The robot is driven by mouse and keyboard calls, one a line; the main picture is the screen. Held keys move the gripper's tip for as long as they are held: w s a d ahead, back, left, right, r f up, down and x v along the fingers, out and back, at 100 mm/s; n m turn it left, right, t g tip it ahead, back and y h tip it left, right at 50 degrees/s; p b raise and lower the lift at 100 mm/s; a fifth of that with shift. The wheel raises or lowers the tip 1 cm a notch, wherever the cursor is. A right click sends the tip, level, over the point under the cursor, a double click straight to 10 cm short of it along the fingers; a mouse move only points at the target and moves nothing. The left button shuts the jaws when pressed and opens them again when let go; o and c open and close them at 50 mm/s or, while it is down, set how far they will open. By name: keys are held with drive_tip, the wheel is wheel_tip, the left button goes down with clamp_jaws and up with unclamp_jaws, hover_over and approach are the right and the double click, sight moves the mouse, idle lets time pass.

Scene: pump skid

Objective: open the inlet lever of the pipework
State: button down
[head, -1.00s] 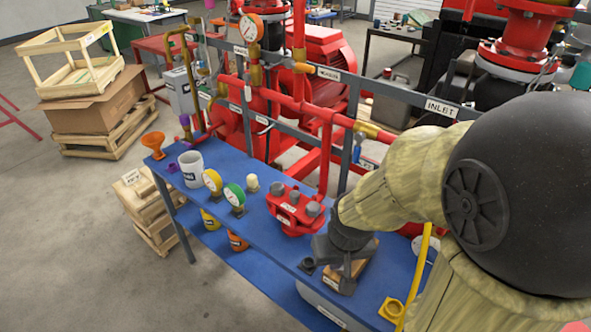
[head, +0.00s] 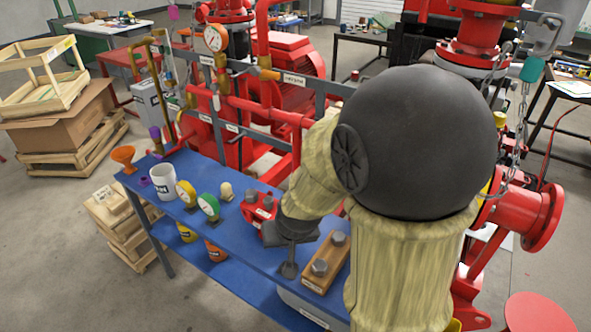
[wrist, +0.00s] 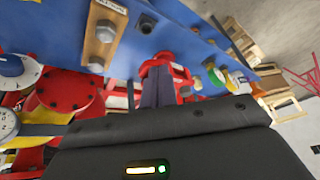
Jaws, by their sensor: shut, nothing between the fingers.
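The red pipework (head: 262,108) with brass fittings runs behind the blue bench in the head view. The inlet lever is not visible; my arm covers that right part of the pipework. My gripper (head: 289,269) points down over the bench, between the red bolted block (head: 258,207) and the wooden block with bolts. In the wrist view my gripper (wrist: 158,92) shows as dark fingers together, with nothing held, in front of the red bolted block (wrist: 165,66). Whether it touches anything is unclear.
The blue bench (head: 235,240) carries a white mug (head: 164,182), gauges (head: 208,206) and the wooden block (head: 326,262). Grey rails stand behind it. A red flanged pipe (head: 530,217) stands at right.

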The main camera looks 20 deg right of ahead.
drive_tip(key=w+d+r+m+t+h, duration=0.1)
drive_tip(key=w+d+m+t+h, duration=0.1)
drive_tip(key=w, duration=0.4)
drive_tip(key=w+d+r+m+t+h+p, duration=0.1)
drive_tip(key=w+d+r+m+t+h, duration=0.1)
drive_tip(key=w+d+m+h, duration=0.2)
drive_tip(key=w+d+r+m+t+h, duration=0.1)
drive_tip(key=w+d+m+t+h, duration=0.1)
drive_tip(key=w+h, duration=0.6)
drive_tip(key=shift+d+r+m+p, duration=0.3)
drive_tip(key=shift+d+m+p, duration=0.1)
drive_tip(key=shift+d+m, duration=0.1)
drive_tip(key=shift+w, duration=0.1)
